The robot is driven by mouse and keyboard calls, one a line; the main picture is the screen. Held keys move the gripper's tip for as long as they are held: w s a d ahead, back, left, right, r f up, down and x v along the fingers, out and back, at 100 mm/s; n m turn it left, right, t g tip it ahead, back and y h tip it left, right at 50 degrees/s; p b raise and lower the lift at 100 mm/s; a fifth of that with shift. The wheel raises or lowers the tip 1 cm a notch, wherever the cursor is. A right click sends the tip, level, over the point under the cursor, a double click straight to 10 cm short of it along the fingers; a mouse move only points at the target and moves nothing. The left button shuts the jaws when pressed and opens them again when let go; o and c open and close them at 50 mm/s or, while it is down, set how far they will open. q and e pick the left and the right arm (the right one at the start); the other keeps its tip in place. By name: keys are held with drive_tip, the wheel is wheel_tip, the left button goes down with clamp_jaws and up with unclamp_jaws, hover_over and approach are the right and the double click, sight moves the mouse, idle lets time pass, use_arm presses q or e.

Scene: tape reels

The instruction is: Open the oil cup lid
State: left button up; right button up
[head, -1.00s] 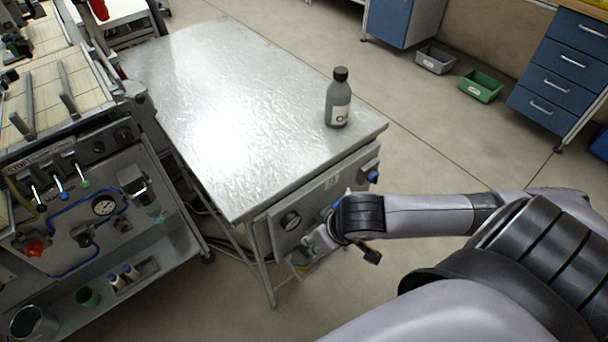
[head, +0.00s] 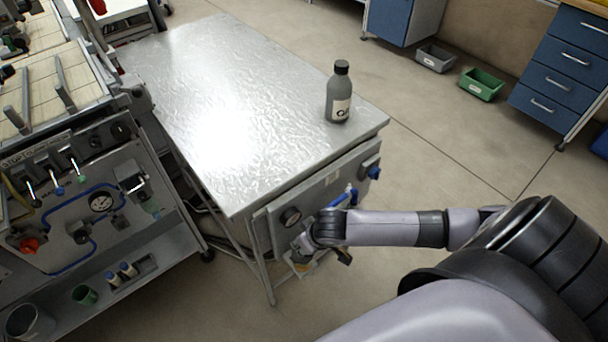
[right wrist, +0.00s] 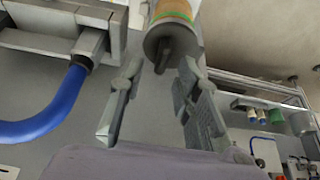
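My right gripper (right wrist: 160,75) is open, with its two fingers apart. In the right wrist view a small cylinder with amber, green and orange bands (right wrist: 173,10), which looks like the oil cup, is just beyond the fingertips. Its grey end cap (right wrist: 170,35) carries a dark knob (right wrist: 164,52), which shows in the gap between the fingertips. I cannot tell whether either finger touches it. In the head view my right gripper (head: 300,246) is at the front panel (head: 325,195) of the metal table, and the cup is not clearly visible there. My left gripper is not in view.
A grey bottle (head: 339,95) stands on the metal table (head: 180,60). A round gauge (head: 290,217) and a blue knob (head: 374,173) sit on its panel. A blue hose (right wrist: 45,115) runs close at the left in the wrist view. A machine bench (head: 75,215) stands left.

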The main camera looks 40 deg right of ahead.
drive_tip(key=shift+x, duration=0.75)
drive_tip(key=shift+c, duration=0.4)
clamp_jaws()
